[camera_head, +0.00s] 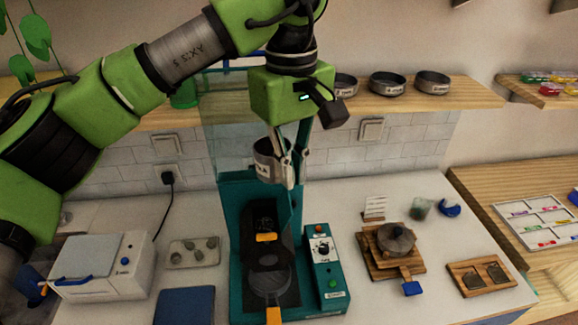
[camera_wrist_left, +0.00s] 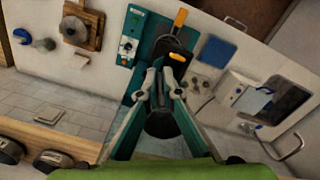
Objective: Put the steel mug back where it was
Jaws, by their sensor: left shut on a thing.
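The steel mug (camera_head: 268,160) hangs in the air in front of the tiled wall, above the back of the teal machine (camera_head: 234,265). A label shows on its side. My left gripper (camera_head: 289,178) points down and is shut on the mug at its right side. In the left wrist view the fingers (camera_wrist_left: 158,88) come together, with the dark round mug (camera_wrist_left: 162,124) beside them. Part of the mug is hidden behind the fingers in the head view. My right gripper is in neither view.
A wooden shelf (camera_head: 480,92) behind holds several round steel dishes (camera_head: 388,83) to the right of my gripper. A clear panel (camera_head: 222,120) stands close at the left.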

